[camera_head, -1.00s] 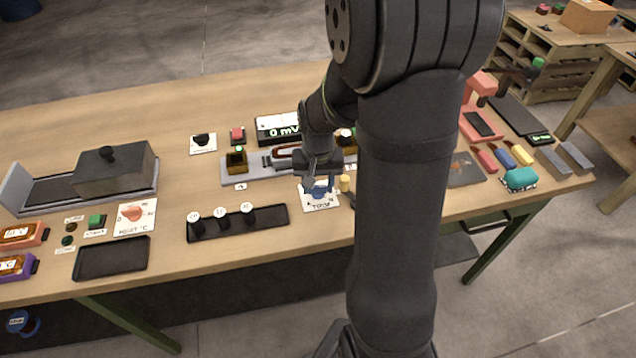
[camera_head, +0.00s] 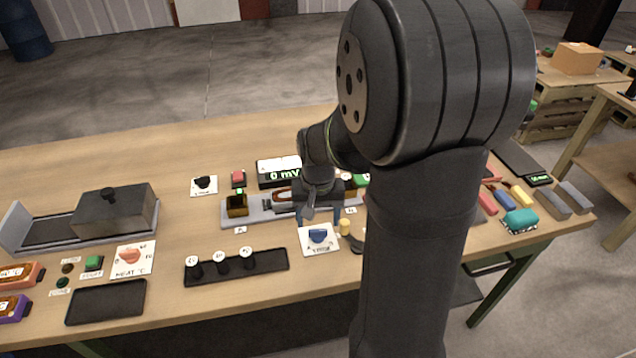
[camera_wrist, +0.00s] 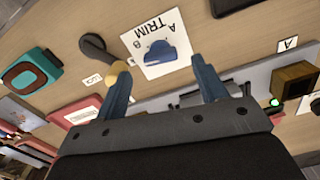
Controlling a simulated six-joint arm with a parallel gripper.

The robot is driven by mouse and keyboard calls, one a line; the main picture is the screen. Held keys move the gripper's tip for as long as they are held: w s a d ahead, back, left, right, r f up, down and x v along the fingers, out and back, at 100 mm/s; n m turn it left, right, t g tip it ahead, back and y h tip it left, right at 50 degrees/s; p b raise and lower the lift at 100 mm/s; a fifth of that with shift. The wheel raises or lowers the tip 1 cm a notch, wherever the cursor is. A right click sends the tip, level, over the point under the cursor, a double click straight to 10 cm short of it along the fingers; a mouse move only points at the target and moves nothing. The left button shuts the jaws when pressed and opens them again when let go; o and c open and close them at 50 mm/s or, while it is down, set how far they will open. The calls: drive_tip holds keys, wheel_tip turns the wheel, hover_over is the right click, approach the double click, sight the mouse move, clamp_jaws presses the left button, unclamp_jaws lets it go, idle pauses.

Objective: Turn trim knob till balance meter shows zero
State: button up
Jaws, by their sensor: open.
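The blue trim knob (camera_head: 318,236) sits on a white plate marked TRIM on the table. In the wrist view the knob (camera_wrist: 160,53) shows uncovered, beyond my fingertips. My gripper (camera_head: 318,215) is open and empty, behind and above the knob, apart from it. In the wrist view its two blue fingers (camera_wrist: 160,68) are spread wide with nothing between them. The balance meter (camera_head: 284,174) is a black box with a white top behind my gripper; its green digits read 0 mV.
A yellow peg (camera_head: 344,227) and a dark handled piece (camera_head: 356,243) stand close right of the plate. A black tray (camera_head: 236,267) with several weights lies left. My arm hides part of the right side.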

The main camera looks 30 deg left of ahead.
sight(318, 231)
wheel_tip(318, 231, up, 13)
drive_tip(key=shift+r, duration=0.2)
drive_tip(key=shift+f, duration=0.1)
idle(0.5)
wheel_tip(318, 231, down, 17)
drive_tip(key=shift+f, duration=0.15)
idle(0.4)
